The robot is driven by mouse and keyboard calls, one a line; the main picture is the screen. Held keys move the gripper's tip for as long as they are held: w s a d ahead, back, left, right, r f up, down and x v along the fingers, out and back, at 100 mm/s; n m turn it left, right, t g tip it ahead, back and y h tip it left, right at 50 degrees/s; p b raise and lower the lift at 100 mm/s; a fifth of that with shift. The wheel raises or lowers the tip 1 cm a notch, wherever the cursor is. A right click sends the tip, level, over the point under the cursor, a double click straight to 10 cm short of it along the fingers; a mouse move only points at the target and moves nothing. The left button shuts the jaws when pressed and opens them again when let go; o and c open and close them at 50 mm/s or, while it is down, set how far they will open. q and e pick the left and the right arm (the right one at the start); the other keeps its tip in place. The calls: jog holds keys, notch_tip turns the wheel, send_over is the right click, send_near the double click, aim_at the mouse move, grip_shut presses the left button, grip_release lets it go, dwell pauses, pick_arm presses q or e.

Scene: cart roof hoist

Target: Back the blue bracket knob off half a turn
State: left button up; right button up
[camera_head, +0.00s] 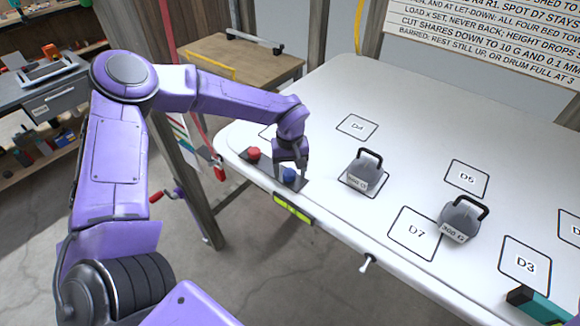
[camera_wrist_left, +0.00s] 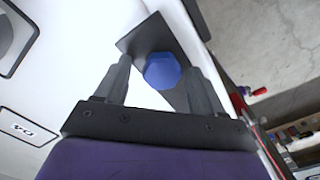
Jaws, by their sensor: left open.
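The blue knob (camera_head: 289,175) sits on a dark bracket plate at the near left edge of the white table. It also shows in the left wrist view (camera_wrist_left: 162,71), faceted, in front of the dark plate (camera_wrist_left: 150,36). My left gripper (camera_head: 291,170) is above the knob, pointing down. In the left wrist view its two fingers (camera_wrist_left: 158,80) stand apart, one on each side of the knob, with light gaps showing beside it. I cannot tell whether the fingertips reach fully around the knob. My right gripper is not in view.
A red knob (camera_head: 253,153) stands left of the blue one. Two grey handled weights, one on a marked square (camera_head: 364,178) and one near D7 (camera_head: 461,218), stand to the right. A yellow-green level strip (camera_head: 293,208) is on the table's front edge. A teal object (camera_head: 537,305) lies lower right.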

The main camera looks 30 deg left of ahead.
pick_arm(q)
jog(key=shift+s, duration=0.15)
jog(key=c, duration=1.1)
jog(key=shift+n, duration=0.3)
